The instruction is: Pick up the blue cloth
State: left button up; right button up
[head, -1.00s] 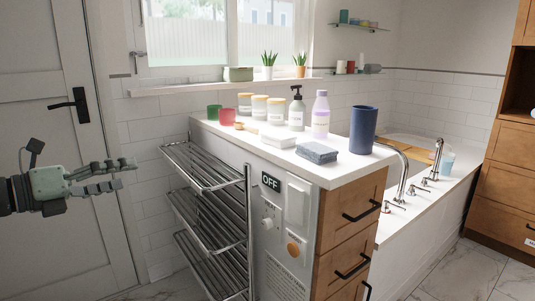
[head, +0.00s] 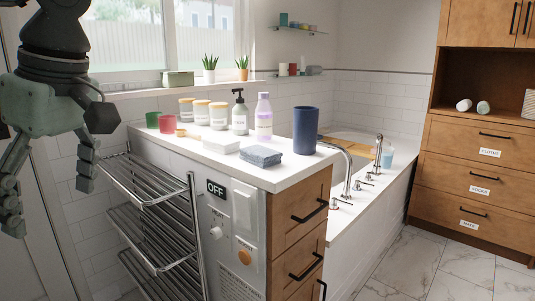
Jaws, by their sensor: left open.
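The blue cloth (head: 260,156) is a small folded grey-blue pad. It lies flat on the white countertop (head: 285,178), near the front edge and left of a dark blue cup. My left gripper (head: 48,198) hangs at the far left of the head view with its fingers pointing down. It is open and empty, well apart from the cloth. My right gripper is not in view.
A white block (head: 221,145) lies just left of the cloth; the dark blue cup (head: 305,131) stands to its right. Behind are a purple bottle (head: 263,118), a pump bottle (head: 239,116) and several jars. A metal rack (head: 155,220) fronts the counter's left side.

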aim_at(263, 157)
jog(key=i+j+z, duration=0.15)
jog(key=i+z, duration=0.3)
jog(key=i+j+z, duration=0.25)
jog(key=z, duration=0.2)
jog(key=i+j+z, duration=0.25)
jog(key=j+z, duration=0.2)
